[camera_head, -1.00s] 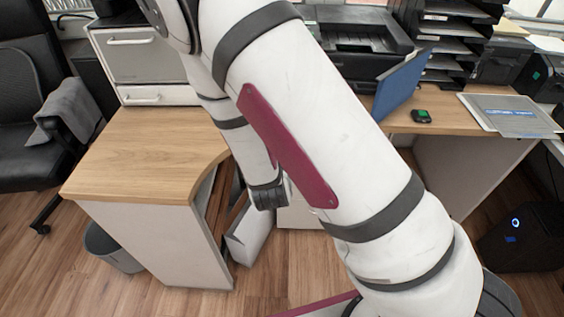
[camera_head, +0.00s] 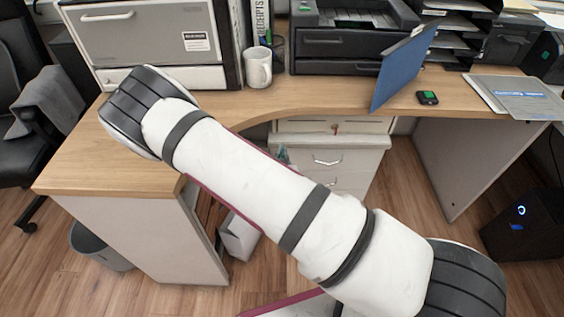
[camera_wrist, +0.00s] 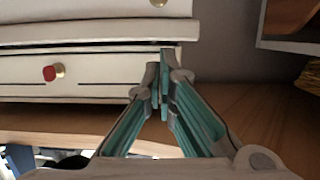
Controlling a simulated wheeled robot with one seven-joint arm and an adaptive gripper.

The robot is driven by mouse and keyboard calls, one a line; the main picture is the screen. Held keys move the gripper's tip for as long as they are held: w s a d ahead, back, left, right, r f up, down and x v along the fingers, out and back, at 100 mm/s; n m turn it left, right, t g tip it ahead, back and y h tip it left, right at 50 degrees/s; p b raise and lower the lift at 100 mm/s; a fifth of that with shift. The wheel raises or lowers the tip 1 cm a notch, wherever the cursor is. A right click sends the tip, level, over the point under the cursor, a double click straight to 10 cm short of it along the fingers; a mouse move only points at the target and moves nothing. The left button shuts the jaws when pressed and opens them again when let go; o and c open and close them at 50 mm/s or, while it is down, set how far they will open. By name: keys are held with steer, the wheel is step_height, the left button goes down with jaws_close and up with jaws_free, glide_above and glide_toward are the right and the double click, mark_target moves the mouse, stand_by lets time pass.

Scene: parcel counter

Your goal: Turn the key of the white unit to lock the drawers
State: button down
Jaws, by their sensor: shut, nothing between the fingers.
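The white drawer unit (camera_head: 350,158) stands under the desk in the head view. A small key (camera_head: 335,127) shows on its narrow top front. In the wrist view, which seems upside down, the red-headed key (camera_wrist: 49,73) sits beside brass metal on the white front (camera_wrist: 95,90), left of my fingers. The part of the unit with the handle (camera_head: 327,161) stands out beyond the key's strip; I cannot tell whether a drawer is open. My gripper (camera_wrist: 163,75) is shut and empty, apart from the key. In the head view my arm hides most of it.
The wooden desk (camera_head: 90,165) overhangs the unit. A white mug (camera_head: 258,68), a printer (camera_head: 340,50) and a blue folder (camera_head: 402,72) stand on it. A waste bin (camera_head: 95,248) is at lower left. Free floor lies right of the unit.

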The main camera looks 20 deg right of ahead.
steer(key=x, duration=0.2)
steer(key=b+x, duration=0.1)
steer(key=x, duration=0.1)
steer(key=shift+w+f, duration=0.25)
steer(key=shift+f, duration=0.2)
step_height(320, 180, down, 3)
steer(key=shift+s+f+b, duration=0.1)
steer(key=shift+b, duration=0.4)
steer(key=shift+a+f+n+h, duration=0.1)
steer(key=shift+f+n+h, duration=0.2)
steer(key=shift+f+n, duration=0.15)
steer(key=n+h+b, duration=0.1)
steer(key=n+b, duration=0.1)
steer(key=n, duration=0.1)
steer(key=a+f+n+h+b, duration=0.1)
steer(key=n+b, duration=0.2)
steer(key=n, duration=0.1)
steer(key=a+f+n+h+b, duration=0.1)
steer(key=n+h+b, duration=0.1)
steer(key=n, duration=0.2)
steer(key=shift+w+f+b, duration=0.2)
steer(key=shift+w+b, duration=0.15)
steer(key=shift+w, duration=0.05)
steer(key=shift+f, duration=0.2)
